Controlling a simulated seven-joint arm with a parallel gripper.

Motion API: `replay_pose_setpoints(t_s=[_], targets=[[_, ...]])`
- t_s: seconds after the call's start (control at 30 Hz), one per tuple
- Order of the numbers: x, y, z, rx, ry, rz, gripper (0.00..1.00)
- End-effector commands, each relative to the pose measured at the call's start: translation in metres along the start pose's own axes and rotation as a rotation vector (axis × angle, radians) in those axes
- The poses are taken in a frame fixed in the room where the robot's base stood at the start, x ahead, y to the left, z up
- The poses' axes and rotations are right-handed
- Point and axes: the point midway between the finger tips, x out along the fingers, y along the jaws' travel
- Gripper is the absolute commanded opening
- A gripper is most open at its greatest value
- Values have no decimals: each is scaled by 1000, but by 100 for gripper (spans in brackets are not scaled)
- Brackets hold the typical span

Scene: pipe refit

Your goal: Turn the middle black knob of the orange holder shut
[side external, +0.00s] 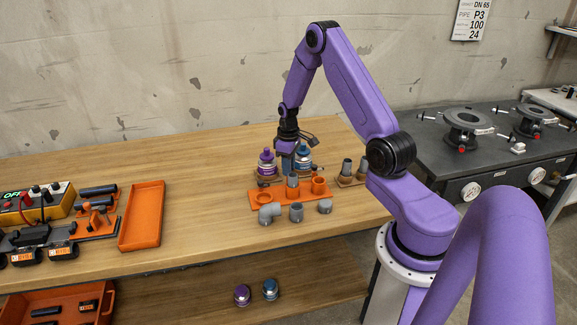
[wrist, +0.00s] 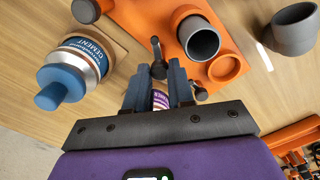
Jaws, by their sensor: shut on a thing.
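The orange holder (side external: 258,203) lies on the bench. It also shows in the wrist view (wrist: 229,66), with a grey pipe (wrist: 204,43) upright in its middle socket. The middle black knob (wrist: 157,68) is at the holder's near edge, its short arm pointing up in the picture. My gripper (wrist: 158,72) is shut on this knob, a blue finger on each side. The fingers hide part of it. In the side view my gripper (side external: 289,158) is low behind the holder, and the knob is hidden. Another black knob (wrist: 201,93) is just right of the fingers.
A purple can (side external: 266,164) and a blue can (side external: 303,160) stand behind the holder, close to my gripper. Grey fittings (side external: 296,213) stand in front of it. More grey pieces (side external: 346,168) are at right. An orange tray (side external: 142,215) lies left, with clear bench between.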

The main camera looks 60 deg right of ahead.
Motion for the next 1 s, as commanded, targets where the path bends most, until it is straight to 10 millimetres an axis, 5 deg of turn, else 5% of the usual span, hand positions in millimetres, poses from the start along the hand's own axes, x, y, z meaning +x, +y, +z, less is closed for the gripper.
replay_pose_setpoints(t_s=[1.0], targets=[[-1, 0, 0, 862, 1, 0, 0]])
